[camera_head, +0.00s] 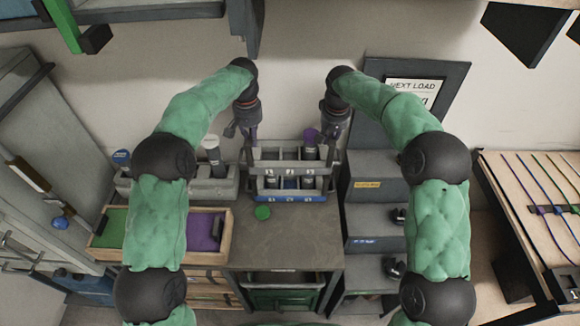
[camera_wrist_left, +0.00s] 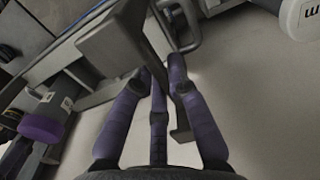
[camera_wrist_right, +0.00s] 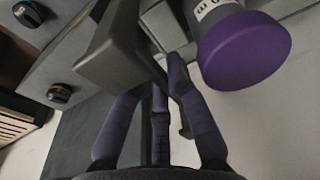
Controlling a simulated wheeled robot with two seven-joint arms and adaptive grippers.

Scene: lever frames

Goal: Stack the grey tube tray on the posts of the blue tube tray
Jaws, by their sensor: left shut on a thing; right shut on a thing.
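The grey tube tray (camera_head: 292,167) is level above the blue tube tray (camera_head: 291,196) at the back of the bench. It holds dark tubes, one with a purple cap (camera_head: 311,135). My left gripper (camera_head: 246,133) is shut on its left end, and the purple fingers close on a grey bar (camera_wrist_left: 160,88). My right gripper (camera_head: 331,131) is shut on its right end; the right wrist view shows its fingers on a grey bar (camera_wrist_right: 165,88) beside a purple-capped tube (camera_wrist_right: 245,48). Whether the grey tray rests on the posts cannot be told; the post tops are hidden.
A green disc (camera_head: 262,212) lies on the bench (camera_head: 285,245) before the trays. A wooden box (camera_head: 160,240) with green and purple compartments is at left, with a white-capped bottle (camera_head: 213,155) behind it. Grey stepped shelves (camera_head: 372,215) stand close on the right.

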